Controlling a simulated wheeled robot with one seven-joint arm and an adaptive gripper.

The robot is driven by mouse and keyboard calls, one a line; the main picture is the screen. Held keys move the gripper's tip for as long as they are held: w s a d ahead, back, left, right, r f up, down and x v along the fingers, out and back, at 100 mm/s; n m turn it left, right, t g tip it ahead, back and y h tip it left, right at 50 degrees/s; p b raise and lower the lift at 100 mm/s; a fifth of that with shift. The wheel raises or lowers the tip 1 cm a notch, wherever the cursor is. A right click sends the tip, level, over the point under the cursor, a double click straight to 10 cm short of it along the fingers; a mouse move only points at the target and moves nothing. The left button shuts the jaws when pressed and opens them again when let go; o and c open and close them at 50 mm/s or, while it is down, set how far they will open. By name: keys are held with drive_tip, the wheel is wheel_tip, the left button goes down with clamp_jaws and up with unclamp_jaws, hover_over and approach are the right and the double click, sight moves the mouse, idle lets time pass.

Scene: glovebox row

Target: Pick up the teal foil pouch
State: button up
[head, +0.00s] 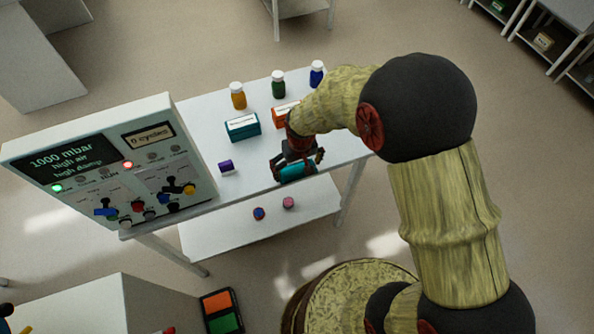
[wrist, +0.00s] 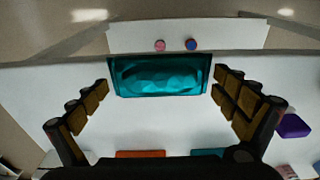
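The teal foil pouch (wrist: 160,75) lies flat near the table's front edge, its long side across the wrist view. In the head view the pouch (head: 292,171) shows under my gripper (head: 297,165), partly covered by it. In the wrist view my gripper (wrist: 162,92) is open, with one finger on each side of the pouch. A gap shows between the pouch's right end and the right finger, and a small gap at the left. I cannot tell the height of the fingertips above the table.
A teal box (head: 243,128), an orange box (head: 283,116), a purple item (head: 226,167) and bottles in amber (head: 238,98), green (head: 278,86) and blue (head: 316,75) stand on the white table (head: 200,112). A control panel (head: 110,165) rises at left. Two small round items lie on the lower shelf (head: 225,232).

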sight(297, 169)
drive_tip(key=c, duration=1.2)
drive_tip(key=shift+c, duration=0.2)
drive_tip(key=shift+s, duration=0.1)
drive_tip(key=c, duration=0.4)
drive_tip(key=shift+r, duration=0.4)
drive_tip(key=shift+c, duration=1.2)
wheel_tip(297, 169, up, 2)
drive_tip(key=shift+r+p, duration=0.15)
drive_tip(key=shift+p, duration=0.4)
drive_tip(key=shift+c, duration=1.2)
drive_tip(key=s+d+r, duration=0.1)
drive_tip(key=d+r+p, duration=0.1)
drive_tip(key=r, duration=0.1)
drive_tip(key=s+d+r, duration=0.1)
drive_tip(key=r, duration=0.1)
drive_tip(key=shift+s+d+r, duration=0.15)
drive_tip(key=shift+s+r, duration=0.05)
drive_tip(key=shift+s, duration=0.15)
clamp_jaws()
drive_tip(key=s+d+r+p, duration=0.1)
drive_tip(key=s+d+r, duration=0.3)
drive_tip(key=s+d, duration=0.2)
drive_tip(key=shift+s+d+r+p, duration=0.25)
drive_tip(key=shift+s+d+p, duration=0.1)
drive_tip(key=shift+d, duration=0.15)
drive_tip(key=shift+c, duration=1.4)
unclamp_jaws()
